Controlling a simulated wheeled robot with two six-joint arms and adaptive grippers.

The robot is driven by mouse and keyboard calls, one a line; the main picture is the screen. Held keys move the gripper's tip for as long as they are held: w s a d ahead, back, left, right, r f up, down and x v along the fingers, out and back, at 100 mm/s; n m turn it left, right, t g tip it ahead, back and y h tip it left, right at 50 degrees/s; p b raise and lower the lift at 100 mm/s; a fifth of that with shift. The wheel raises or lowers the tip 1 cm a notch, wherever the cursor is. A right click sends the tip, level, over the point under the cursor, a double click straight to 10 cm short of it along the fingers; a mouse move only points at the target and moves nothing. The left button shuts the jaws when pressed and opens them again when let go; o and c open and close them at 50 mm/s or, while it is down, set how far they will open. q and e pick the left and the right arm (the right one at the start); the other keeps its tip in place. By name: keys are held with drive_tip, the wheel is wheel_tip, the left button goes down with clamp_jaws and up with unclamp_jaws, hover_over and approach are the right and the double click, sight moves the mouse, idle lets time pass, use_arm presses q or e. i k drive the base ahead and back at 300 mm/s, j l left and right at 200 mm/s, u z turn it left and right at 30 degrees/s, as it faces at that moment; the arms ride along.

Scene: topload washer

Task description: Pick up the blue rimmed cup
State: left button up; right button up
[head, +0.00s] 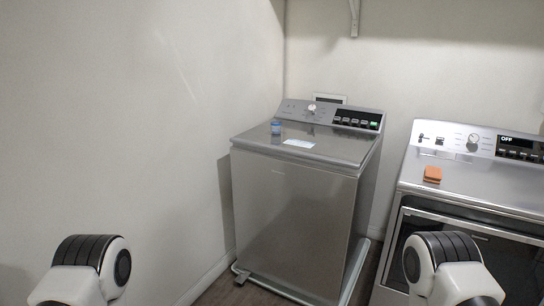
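A small cup (276,129) with a blue rim stands on the lid of the washer (295,190), near the lid's left rear, below the control panel. It looks upright; its details are too small to tell. Only white and black links of my two arms show at the bottom left and bottom right. Neither gripper is in view, and nothing touches the cup.
A flat white-blue label or sheet (299,143) lies on the washer lid. An orange-brown block (432,174) rests on the dryer-like machine (480,185) at right. A wall (120,120) stands to the left. Floor shows between the machines.

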sight(277, 126)
drive_tip(key=i+l, duration=0.15)
drive_tip(key=i, duration=0.95)
